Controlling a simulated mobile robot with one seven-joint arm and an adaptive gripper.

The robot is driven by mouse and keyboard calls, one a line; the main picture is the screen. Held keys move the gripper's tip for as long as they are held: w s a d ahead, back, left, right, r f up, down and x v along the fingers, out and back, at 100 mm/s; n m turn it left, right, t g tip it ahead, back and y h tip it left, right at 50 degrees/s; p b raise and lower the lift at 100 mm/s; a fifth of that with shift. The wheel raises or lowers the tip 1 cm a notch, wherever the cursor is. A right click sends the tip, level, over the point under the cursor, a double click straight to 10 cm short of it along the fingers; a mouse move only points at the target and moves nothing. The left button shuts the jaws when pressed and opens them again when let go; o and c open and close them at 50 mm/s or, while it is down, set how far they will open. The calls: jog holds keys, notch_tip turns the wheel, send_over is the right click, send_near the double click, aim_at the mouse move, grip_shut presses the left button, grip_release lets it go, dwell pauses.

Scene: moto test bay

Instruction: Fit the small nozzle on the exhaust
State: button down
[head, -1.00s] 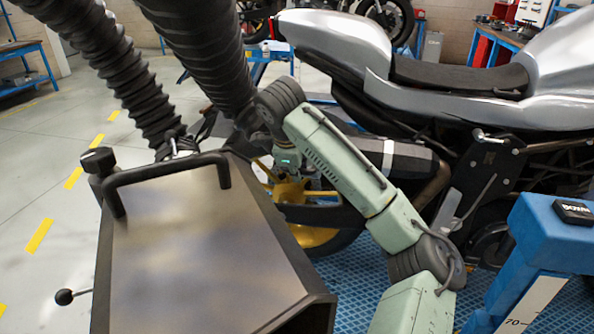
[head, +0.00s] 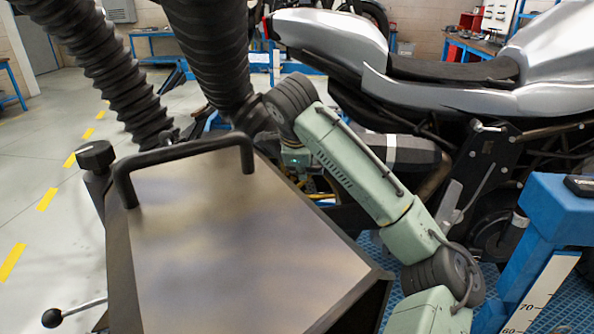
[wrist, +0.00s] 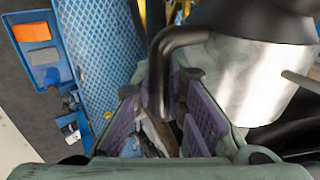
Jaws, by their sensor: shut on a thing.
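In the wrist view my gripper (wrist: 158,118) has its purple pads closed around a dark bent handle (wrist: 165,62). The handle joins a silver cylinder (wrist: 262,85) under a black collar (wrist: 265,20), which looks like the nozzle. In the head view the exhaust (head: 412,152) is a dark cylinder with a pale band, low along the motorcycle's side. My gripper (head: 297,158) is largely hidden there behind my arm and a thick black hose (head: 212,50), left of the exhaust. The nozzle's opening is hidden, and I cannot tell whether it touches the exhaust.
A second ribbed hose (head: 100,75) hangs at the left. A dark box (head: 235,235) with a bar handle fills the foreground. The silver motorcycle (head: 440,95) stands behind my arm. A blue post (head: 550,220) is at the right. The floor at the left is clear.

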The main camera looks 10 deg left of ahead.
jog(key=d+f+b, duration=0.1)
jog(key=d, duration=0.8)
jog(key=shift+d+b, duration=0.25)
jog(key=shift+b, duration=0.15)
dwell(1.3)
jog(key=shift+d+f, duration=0.15)
jog(key=shift+f, duration=0.05)
dwell(0.5)
jog(key=c, duration=1.8)
grip_release()
jog(key=shift+o, duration=1.3)
jog(key=shift+r, duration=0.1)
